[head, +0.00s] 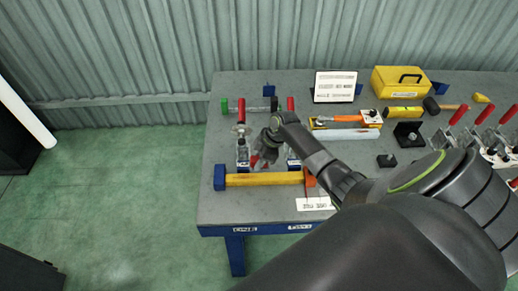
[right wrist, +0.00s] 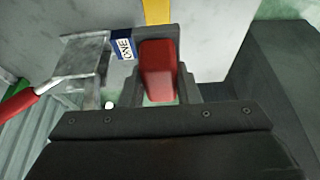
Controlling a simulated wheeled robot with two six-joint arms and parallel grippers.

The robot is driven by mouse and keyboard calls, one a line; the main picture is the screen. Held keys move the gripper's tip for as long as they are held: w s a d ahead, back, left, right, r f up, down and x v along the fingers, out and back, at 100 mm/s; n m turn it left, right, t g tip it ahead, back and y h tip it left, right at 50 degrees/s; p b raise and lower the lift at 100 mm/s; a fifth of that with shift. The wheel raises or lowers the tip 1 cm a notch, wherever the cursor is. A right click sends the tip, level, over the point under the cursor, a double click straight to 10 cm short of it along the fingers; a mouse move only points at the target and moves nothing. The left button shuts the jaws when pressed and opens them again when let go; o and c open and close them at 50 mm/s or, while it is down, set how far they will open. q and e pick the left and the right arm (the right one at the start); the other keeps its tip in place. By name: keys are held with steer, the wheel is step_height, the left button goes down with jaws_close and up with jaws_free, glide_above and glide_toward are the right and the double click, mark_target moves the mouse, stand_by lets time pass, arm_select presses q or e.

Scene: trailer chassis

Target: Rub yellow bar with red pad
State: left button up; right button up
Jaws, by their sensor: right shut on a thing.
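The yellow bar (head: 262,179) lies along the front left of the table, between a blue block (head: 219,178) and an orange-red piece (head: 310,180). Part of the bar also shows at the top of the right wrist view (right wrist: 157,11). My right gripper (head: 262,158) is just behind the bar, shut on the red pad (right wrist: 158,68), which sits between its fingers in the wrist view. Only a bit of red shows at the fingertips in the head view. I cannot tell whether the pad touches the bar. My left gripper is not in view.
Red-handled clamps (head: 241,112) stand behind the bar, close to my right gripper. A sign (head: 335,87), a yellow toolbox (head: 399,81), a hammer (head: 440,106) and more red-handled clamps (head: 462,116) fill the back and right.

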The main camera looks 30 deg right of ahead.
steer(key=shift+r, duration=1.5)
steer(key=shift+f, duration=0.1)
